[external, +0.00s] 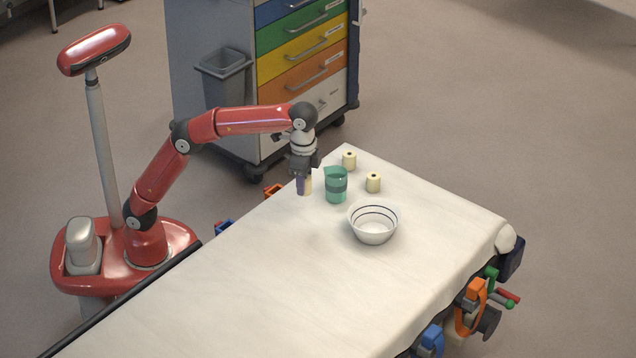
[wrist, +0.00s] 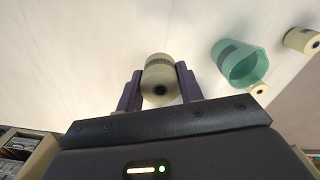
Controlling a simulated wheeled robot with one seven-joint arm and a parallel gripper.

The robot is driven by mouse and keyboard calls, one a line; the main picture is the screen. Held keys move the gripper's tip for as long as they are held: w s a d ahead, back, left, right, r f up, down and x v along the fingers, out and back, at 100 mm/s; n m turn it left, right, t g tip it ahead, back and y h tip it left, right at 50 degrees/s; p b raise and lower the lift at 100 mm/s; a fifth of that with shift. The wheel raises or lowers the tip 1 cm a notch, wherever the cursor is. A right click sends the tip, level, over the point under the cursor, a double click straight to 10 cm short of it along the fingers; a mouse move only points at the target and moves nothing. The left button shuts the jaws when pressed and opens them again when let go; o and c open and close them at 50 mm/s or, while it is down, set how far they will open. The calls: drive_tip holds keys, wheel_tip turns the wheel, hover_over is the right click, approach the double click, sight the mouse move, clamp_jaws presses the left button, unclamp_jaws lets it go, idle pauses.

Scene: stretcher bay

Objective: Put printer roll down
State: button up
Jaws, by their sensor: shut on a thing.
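Two more cream rolls stand on the sheet to the right, one at the back (external: 349,160) and one further right (external: 373,182). The wrist view also shows these two, at the right (wrist: 302,40) and beside the jug (wrist: 259,89).
A green jug (external: 336,186) stands close to the right of my gripper. A white bowl (external: 373,224) with dark stripes stands in front of it. The sheet-covered stretcher (external: 270,280) is bare towards the front left. A drawer cart (external: 300,62) stands behind.

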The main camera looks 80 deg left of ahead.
drive_tip(key=s+d+r+m, duration=0.1)
drive_tip(key=s+d+r, duration=0.4)
drive_tip(key=s, duration=0.4)
drive_tip(key=s+d+r+m, duration=0.1)
drive_tip(key=s+d+r, duration=0.3)
drive_tip(key=s+d, duration=0.4)
drive_tip(key=f+b, duration=0.3)
drive_tip(key=f, duration=0.2)
drive_tip(key=s+f+b, duration=0.1)
drive_tip(key=f+b, duration=0.1)
drive_tip(key=f, duration=0.3)
drive_tip(key=f+b, duration=0.3)
drive_tip(key=f, duration=0.2)
drive_tip(key=shift+s+a+f+b, duration=0.1)
drive_tip(key=shift+s+a+b, duration=0.1)
drive_tip(key=shift+a+b, duration=0.2)
drive_tip(key=shift+f+b, duration=0.7)
drive_tip(key=shift+f, duration=1.55)
drive_tip(key=shift+f, duration=0.15)
drive_tip(key=o, duration=1)
